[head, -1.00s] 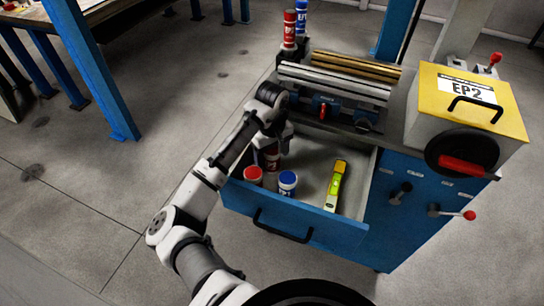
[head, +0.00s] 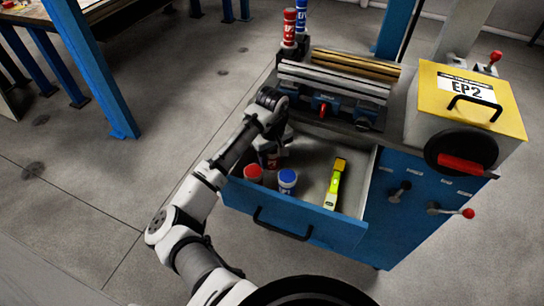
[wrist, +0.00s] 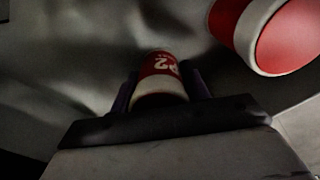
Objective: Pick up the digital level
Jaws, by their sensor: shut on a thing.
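The digital level (head: 335,184), a yellow-green bar with a dark section near its top, lies in the open drawer (head: 310,224), towards its right side. My gripper (wrist: 160,88) is shut on a red and white cylinder (wrist: 163,72) with "P2" lettering, seen in the wrist view. In the head view my gripper (head: 270,152) is at the drawer's back left, well left of the level and apart from it. The held cylinder is mostly hidden there, and I cannot tell whether it touches the drawer floor. The level does not show in the wrist view.
A vise (head: 333,92) sits above the drawer. A yellow EP2 box (head: 432,97) stands right. Drawer floor around the level is clear.

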